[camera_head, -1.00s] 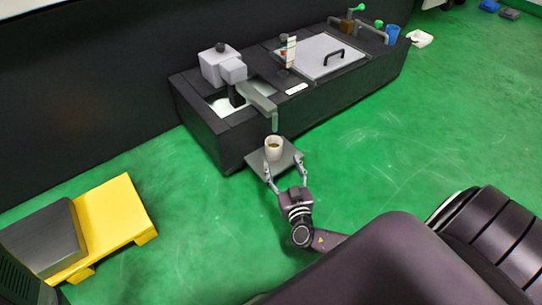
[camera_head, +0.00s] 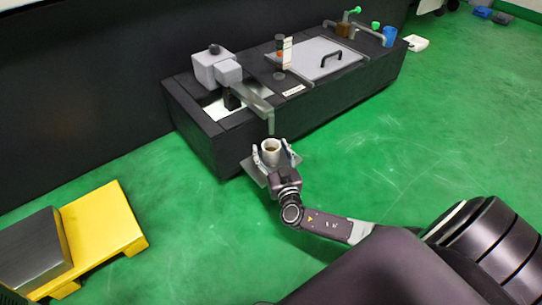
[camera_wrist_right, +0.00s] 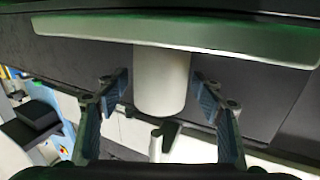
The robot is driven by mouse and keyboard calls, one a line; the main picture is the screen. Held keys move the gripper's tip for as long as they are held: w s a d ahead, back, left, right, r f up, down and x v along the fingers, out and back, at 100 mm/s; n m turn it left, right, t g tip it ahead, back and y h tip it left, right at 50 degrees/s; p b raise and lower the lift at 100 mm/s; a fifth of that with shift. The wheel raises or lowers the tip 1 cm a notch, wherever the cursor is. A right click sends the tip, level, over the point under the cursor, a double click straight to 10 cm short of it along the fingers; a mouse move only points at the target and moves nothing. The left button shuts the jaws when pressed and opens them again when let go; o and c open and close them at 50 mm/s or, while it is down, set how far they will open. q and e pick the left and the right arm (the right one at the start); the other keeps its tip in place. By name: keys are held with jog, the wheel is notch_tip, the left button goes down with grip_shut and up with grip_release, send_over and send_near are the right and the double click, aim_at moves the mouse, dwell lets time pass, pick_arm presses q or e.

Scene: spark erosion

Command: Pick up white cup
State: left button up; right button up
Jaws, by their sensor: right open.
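The white cup (camera_head: 270,151) stands upright on a small grey tray (camera_head: 250,171) at the front of the dark machine, with something brownish inside it. My right gripper (camera_head: 272,156) is open, with one finger on each side of the cup. In the right wrist view the cup (camera_wrist_right: 161,82) sits between the two open fingers (camera_wrist_right: 161,95), with a gap on both sides. The light edge of the tray (camera_wrist_right: 160,32) crosses the top of that view. My left gripper is not in view.
The dark machine (camera_head: 215,140) runs behind the cup, and its spout (camera_head: 258,102) hangs just above it. A blue cup (camera_head: 390,36) stands at its far end. A yellow pallet (camera_head: 100,225) with a dark block is at the left. Green floor at the right is clear.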

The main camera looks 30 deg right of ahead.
jog(key=c, duration=1.3)
jog(key=shift+r, duration=0.15)
